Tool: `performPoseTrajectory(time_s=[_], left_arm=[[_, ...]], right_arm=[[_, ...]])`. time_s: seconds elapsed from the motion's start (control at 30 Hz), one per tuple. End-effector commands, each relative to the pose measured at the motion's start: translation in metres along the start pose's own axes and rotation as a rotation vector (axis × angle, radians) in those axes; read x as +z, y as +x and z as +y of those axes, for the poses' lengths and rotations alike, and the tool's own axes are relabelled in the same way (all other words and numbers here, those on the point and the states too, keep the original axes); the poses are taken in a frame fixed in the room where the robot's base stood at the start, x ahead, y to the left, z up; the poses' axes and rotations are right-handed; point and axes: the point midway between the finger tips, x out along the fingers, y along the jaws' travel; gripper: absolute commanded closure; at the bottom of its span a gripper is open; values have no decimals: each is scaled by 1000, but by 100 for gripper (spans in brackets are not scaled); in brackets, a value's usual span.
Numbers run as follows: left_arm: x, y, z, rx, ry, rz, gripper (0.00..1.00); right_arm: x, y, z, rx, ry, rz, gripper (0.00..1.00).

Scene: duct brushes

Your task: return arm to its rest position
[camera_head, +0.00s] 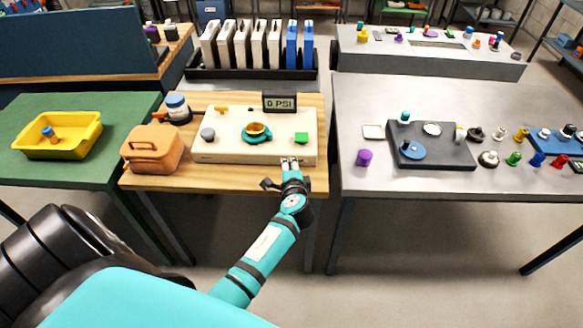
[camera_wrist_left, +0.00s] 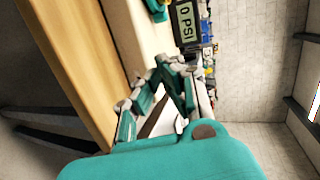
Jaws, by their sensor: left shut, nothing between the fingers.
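My left gripper (camera_head: 290,162) is at the front edge of the wooden table, just in front of the cream test panel (camera_head: 222,148), near its green button (camera_head: 301,137). In the left wrist view the gripper (camera_wrist_left: 170,68) shows its fingertips together with nothing between them. The panel's display (camera_head: 279,103) reads 0 PSI and also shows in the left wrist view (camera_wrist_left: 187,22). I cannot tell whether the fingertips touch the panel. My right gripper is not in view.
An orange case (camera_head: 152,150) and a blue-lidded jar (camera_head: 177,107) stand left of the panel. A yellow tray (camera_head: 88,146) is on the green table. The grey table (camera_head: 365,100) at right holds many small parts. The floor in front is free.

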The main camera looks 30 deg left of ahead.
Motion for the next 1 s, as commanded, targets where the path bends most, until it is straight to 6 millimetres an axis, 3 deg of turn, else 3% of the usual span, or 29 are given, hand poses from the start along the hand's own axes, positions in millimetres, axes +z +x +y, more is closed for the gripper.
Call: performPoseTrajectory(time_s=[0.27,0.37,0.43,0.57,0.67,0.8,0.87,1.0], left_arm=[[1,2,-1,1,1,0,100],[0,1,14,29,-2,11,100],[-1,0,40,79,-10,30,100],[0,-11,123,240,-50,77,100],[7,-29,197,390,-100,101,100],[30,-68,295,597,-187,95,100],[44,-89,334,683,-229,78,100],[85,-145,417,869,-336,5,100]], right_arm=[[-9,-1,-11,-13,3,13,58],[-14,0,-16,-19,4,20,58],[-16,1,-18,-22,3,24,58],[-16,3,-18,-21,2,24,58],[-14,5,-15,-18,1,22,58],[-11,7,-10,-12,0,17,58],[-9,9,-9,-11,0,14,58],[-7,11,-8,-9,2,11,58]])
